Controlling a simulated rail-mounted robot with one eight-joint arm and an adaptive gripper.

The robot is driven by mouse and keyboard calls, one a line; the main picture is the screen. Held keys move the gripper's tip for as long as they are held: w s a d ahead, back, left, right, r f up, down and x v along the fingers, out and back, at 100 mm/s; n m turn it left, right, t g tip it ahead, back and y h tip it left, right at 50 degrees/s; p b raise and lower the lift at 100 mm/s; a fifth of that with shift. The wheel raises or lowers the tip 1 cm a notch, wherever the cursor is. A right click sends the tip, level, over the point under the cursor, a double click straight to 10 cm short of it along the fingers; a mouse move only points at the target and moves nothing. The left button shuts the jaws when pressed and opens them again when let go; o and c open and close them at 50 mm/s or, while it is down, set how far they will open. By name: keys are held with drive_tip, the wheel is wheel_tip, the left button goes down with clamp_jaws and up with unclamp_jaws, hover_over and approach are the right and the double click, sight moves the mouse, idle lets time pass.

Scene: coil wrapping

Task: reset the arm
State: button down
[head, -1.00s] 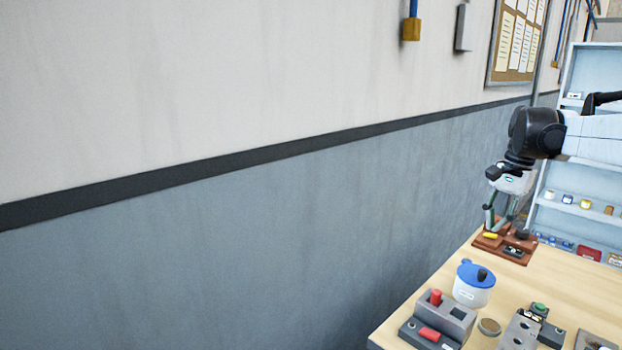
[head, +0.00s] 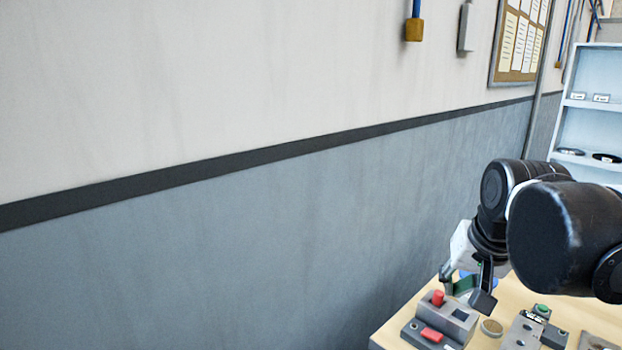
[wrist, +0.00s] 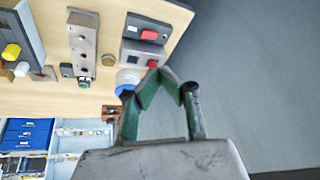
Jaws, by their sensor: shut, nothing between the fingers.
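My gripper (head: 469,290) hangs over the left part of the wooden table (head: 508,300), beside the wall. In the wrist view its green fingers (wrist: 170,80) meet at the tips with nothing between them. My dark arm joints fill the right of the head view and hide part of the table. The white pot with the blue lid (wrist: 127,78) lies just beyond one finger in the wrist view; in the head view it is mostly hidden behind my gripper.
A grey block with red parts (head: 458,312) stands below my gripper near the table's edge. A round brown disc (head: 491,328) and a grey holed bar (head: 522,332) are right of it. Shelves (head: 590,125) stand at the back right. The wall (head: 250,250) borders the table's left.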

drive_tip(key=s+a+f+n+t, duration=0.2)
drive_tip(key=s+a+f+n, duration=0.1)
drive_tip(key=s+f, duration=0.4)
drive_tip(key=shift+s+a, duration=0.85)
drive_tip(key=shift+s, duration=0.3)
